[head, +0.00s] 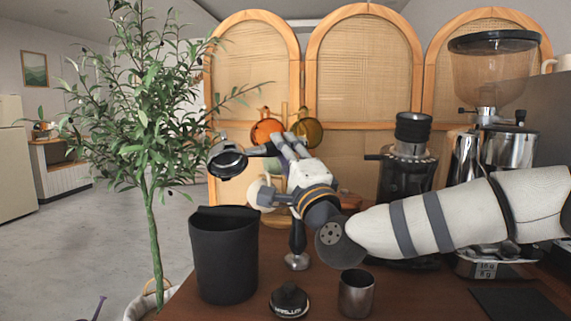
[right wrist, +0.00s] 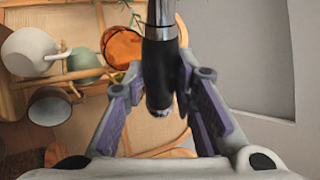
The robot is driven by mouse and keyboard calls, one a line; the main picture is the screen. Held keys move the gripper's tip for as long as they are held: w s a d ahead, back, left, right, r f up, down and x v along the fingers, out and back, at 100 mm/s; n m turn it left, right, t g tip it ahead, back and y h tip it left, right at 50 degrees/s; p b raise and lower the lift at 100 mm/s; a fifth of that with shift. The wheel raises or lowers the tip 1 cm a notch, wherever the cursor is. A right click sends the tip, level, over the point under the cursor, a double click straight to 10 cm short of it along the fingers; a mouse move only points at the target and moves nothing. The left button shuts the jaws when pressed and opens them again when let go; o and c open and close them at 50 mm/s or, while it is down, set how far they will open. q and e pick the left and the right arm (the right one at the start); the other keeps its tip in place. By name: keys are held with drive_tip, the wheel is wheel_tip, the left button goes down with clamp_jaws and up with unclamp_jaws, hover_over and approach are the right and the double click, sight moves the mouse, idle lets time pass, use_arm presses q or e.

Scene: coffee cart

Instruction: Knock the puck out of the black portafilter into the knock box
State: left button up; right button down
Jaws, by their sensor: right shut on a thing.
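The black portafilter (head: 228,162) is held in the air above the black knock box (head: 224,262), with its round head out to the left, over the box and clear of it. Its head looks tilted, and I cannot tell whether a puck is in it. My right gripper (head: 284,143) is shut on the portafilter's handle. In the right wrist view the black handle (right wrist: 160,68) sits between the fingers of the gripper (right wrist: 163,92), and the portafilter's head is out of that picture. The knock box stands upright at the cart's left edge. My left gripper is not in view.
A tamper (head: 297,248), a black round tool (head: 289,301) and a metal cup (head: 356,294) stand right of the box. A rack with mugs (head: 267,131) is behind my gripper. A grinder (head: 492,75) stands at right, a plant (head: 151,230) at left.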

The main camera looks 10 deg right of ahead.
drive_tip(key=shift+r, duration=0.7)
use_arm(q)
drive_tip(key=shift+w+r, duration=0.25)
use_arm(e)
wheel_tip(320, 180, up, 5)
drive_tip(key=shift+p, duration=0.65)
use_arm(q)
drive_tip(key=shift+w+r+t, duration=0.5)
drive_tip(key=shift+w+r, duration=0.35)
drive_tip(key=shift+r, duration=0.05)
use_arm(e)
drive_tip(key=shift+f, duration=0.1)
